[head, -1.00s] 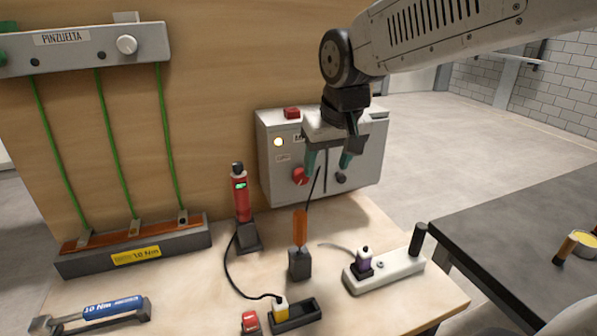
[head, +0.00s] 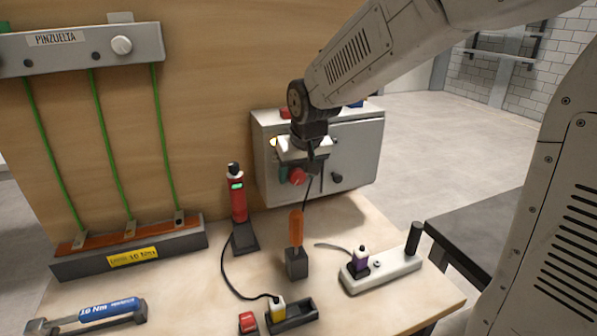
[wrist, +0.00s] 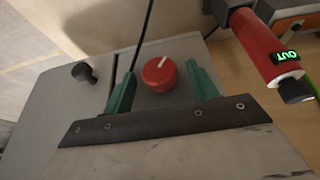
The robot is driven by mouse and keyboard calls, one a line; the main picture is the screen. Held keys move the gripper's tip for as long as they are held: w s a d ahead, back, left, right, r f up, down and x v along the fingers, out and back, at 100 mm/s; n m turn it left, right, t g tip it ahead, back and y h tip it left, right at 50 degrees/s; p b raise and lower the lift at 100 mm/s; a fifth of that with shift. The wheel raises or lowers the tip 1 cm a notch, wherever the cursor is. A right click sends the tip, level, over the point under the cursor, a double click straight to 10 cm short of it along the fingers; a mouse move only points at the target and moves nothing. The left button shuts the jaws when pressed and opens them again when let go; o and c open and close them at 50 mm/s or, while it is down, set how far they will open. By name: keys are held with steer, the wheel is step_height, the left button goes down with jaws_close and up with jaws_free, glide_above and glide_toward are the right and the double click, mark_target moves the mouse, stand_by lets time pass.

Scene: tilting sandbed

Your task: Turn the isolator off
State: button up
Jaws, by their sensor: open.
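The isolator is a red round knob (head: 298,176) with a pale pointer line on the left door of the grey cabinet (head: 357,150). In the wrist view the red knob (wrist: 159,73) lies between the two green fingertips of my gripper (wrist: 160,88), with a gap on each side. My gripper (head: 297,176) is open in front of the knob in the head view and partly hides it. Whether the fingertips touch the knob's sides is not shown; they look apart from it.
A black knob (head: 336,178) sits on the right door. A red tool (head: 239,198) stands in a holder left of the cabinet. An orange-handled screwdriver (head: 296,228) stands in a block in front. A power strip (head: 381,270) lies on the bench at right.

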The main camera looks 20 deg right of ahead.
steer(key=shift+c, duration=0.4)
steer(key=c, duration=0.9)
steer(key=shift+a, duration=0.1)
steer(key=h, duration=0.3)
steer(key=shift+a+f+n+h, duration=0.1)
steer(key=shift+a+n+h, duration=0.2)
steer(key=shift+a+n, duration=0.1)
steer(key=h, duration=0.2)
steer(key=shift+a+f+n+h, duration=0.15)
steer(key=shift+n+h, duration=0.15)
steer(key=h, duration=0.2)
steer(key=n+h, duration=0.1)
steer(key=h, duration=0.1)
steer(key=shift+a+f+t, duration=0.2)
steer(key=shift+f+t, duration=0.05)
steer(key=shift+t, duration=0.05)
steer(key=shift+f+n+t+h, duration=0.15)
steer(key=shift+n+t+h, duration=0.2)
steer(key=shift+h, duration=1.05)
